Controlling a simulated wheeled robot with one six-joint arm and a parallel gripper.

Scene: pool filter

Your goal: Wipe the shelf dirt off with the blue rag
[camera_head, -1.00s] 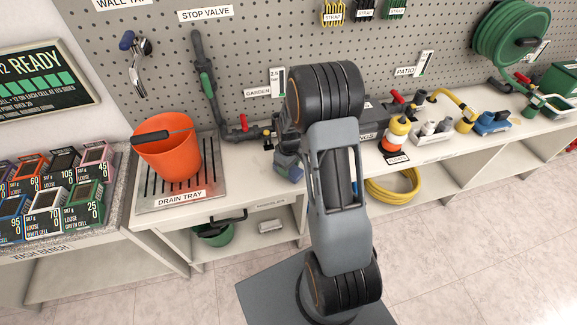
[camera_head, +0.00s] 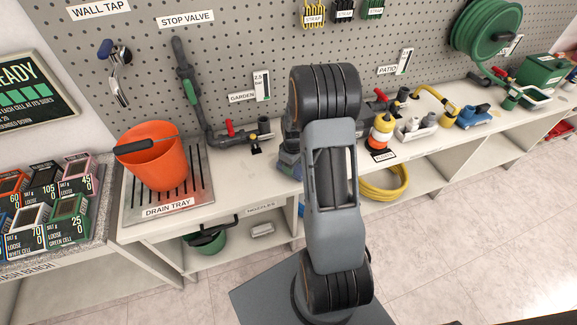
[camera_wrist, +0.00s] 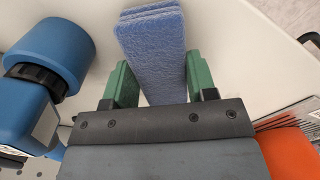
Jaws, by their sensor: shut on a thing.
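The blue rag (camera_wrist: 155,50) is a folded, textured blue pad between the green fingers of my gripper (camera_wrist: 158,82) in the wrist view. My gripper is shut on it, and the rag sticks out past the fingertips over a pale surface. In the head view my arm hides most of the gripper and the rag. The shelf (camera_head: 237,172) is the long pale counter under the pegboard.
An orange bucket (camera_head: 155,160) stands on the drain tray (camera_head: 212,186) at the left; it also shows at the wrist view's lower right (camera_wrist: 290,152). A blue rounded object (camera_wrist: 55,50) is close beside the gripper. Pipes (camera_head: 215,134) and a bottle (camera_head: 382,131) stand along the shelf.

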